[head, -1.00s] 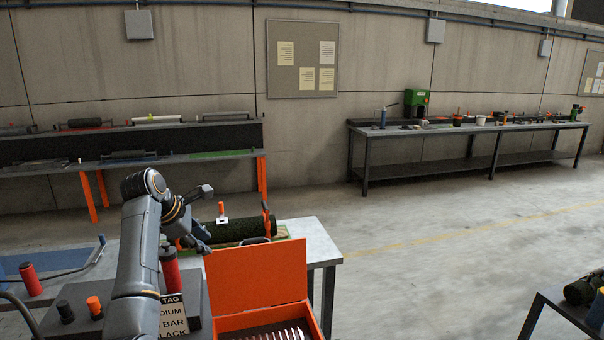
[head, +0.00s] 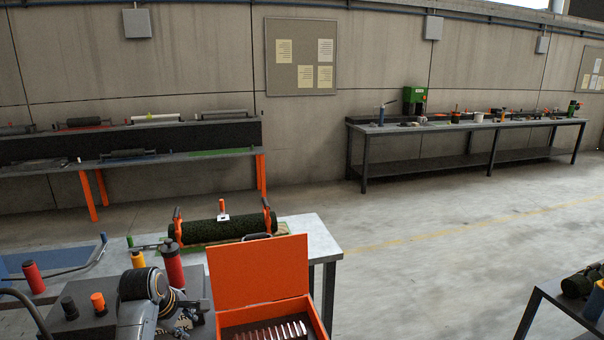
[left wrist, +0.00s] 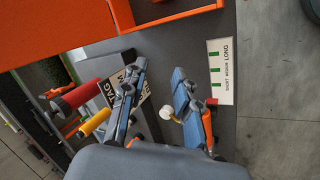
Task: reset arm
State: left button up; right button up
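My left arm is folded low at the bottom of the head view, with its left gripper (head: 184,322) just left of the open orange box (head: 258,274). In the left wrist view the left gripper's two blue-grey fingers (left wrist: 160,98) stand apart. A small white round piece (left wrist: 167,113) shows between them; I cannot tell what it belongs to. No gripped object shows. The tag card (left wrist: 125,88) is partly hidden behind one finger. My right gripper is not in view.
A dark green turf roll (head: 222,229) lies on the near bench. Red (head: 172,262), yellow (head: 138,260) and orange (head: 98,303) cylinders stand close to the left arm. A long workbench (head: 470,128) stands at the back right. The floor (head: 430,250) between is clear.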

pick_arm(q)
jog(key=s+d+f+m+g+y, duration=0.1)
jog(key=s+f+m, duration=0.4)
jog(key=s, duration=0.5)
jog(key=s+d+f+m, duration=0.1)
jog(key=s+f+m, duration=0.4)
jog(key=s, duration=0.5)
jog(key=s+d+m, duration=0.3)
jog(key=s, duration=0.6)
jog(key=s+d+m, duration=0.2)
jog(key=s+m, duration=0.1)
jog(key=s, duration=0.5)
jog(key=s+f+g+b, duration=0.25)
jog(key=f+b, duration=0.25)
jog(key=f, duration=2.8)
jog(key=s+a+f+b, duration=0.2)
jog(key=s+f+b, duration=0.1)
jog(key=s+f, duration=1.3)
jog(key=shift+s+a+f+m+g, duration=0.25)
jog(key=shift+a+f+m+g, duration=0.15)
jog(key=shift+f, duration=0.35)
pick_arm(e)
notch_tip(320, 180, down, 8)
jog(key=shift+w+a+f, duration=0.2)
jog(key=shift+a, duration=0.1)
